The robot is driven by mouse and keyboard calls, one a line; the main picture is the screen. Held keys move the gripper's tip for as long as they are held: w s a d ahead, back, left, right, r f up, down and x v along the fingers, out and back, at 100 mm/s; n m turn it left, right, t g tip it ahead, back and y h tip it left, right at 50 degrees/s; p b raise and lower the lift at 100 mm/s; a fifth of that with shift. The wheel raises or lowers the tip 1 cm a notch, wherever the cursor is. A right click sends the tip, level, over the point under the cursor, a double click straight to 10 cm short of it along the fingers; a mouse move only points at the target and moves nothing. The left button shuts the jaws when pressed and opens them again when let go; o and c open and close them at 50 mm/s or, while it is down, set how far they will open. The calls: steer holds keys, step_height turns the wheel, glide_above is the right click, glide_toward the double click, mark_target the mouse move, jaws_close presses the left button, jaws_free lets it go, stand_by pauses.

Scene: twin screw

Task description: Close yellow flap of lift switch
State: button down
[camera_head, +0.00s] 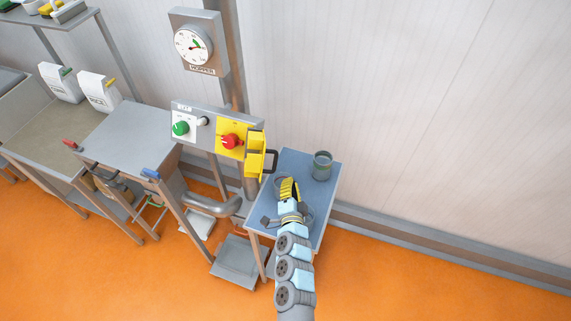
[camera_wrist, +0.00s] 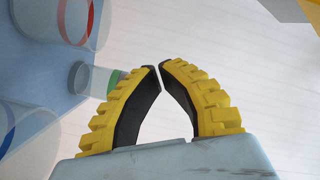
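The switch panel (camera_head: 190,112) is on the wall post in the head view. A red knob (camera_head: 231,141) sits on its yellow plate. The yellow flap (camera_head: 256,152) stands open, swung out to the right of the red knob, with a dark handle (camera_head: 271,163) on its outer side. My gripper (camera_head: 288,185) is below and to the right of the flap, apart from it, over the blue-grey table. In the wrist view my gripper (camera_wrist: 160,66) has its yellow-backed fingers almost meeting at the tips, with nothing between them. A yellow edge shows at that view's top right corner; I cannot tell what it belongs to.
The small table (camera_head: 325,194) holds a grey-green cup (camera_head: 322,166) near my gripper. The wrist view shows transparent containers (camera_wrist: 90,78) at left. A green knob (camera_head: 181,128) is on the panel's left. A dial (camera_head: 194,45) hangs above. The wall right of the panel is bare.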

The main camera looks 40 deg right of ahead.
steer(key=d+f+m+y, duration=0.2)
steer(key=d+y, duration=0.1)
steer(key=d, duration=0.1)
step_height(320, 180, up, 7)
steer(key=s+d+t+y, duration=0.2)
steer(key=s+t+y, duration=0.1)
steer(key=y, duration=0.4)
steer(key=s+a+r+n+y+b, duration=0.1)
steer(key=s+a+r+n+y, duration=0.2)
steer(key=s+r+y, duration=0.55)
steer(key=w+a+r+h+p, duration=0.1)
steer(key=w+a+r+p, duration=0.1)
steer(key=w+a, duration=0.4)
steer(key=shift+w+a, duration=0.15)
steer(key=shift+w, duration=1.95)
steer(key=shift+r+t+h+p, duration=0.1)
steer(key=shift+t+h+p, duration=0.2)
steer(key=shift+p, duration=0.1)
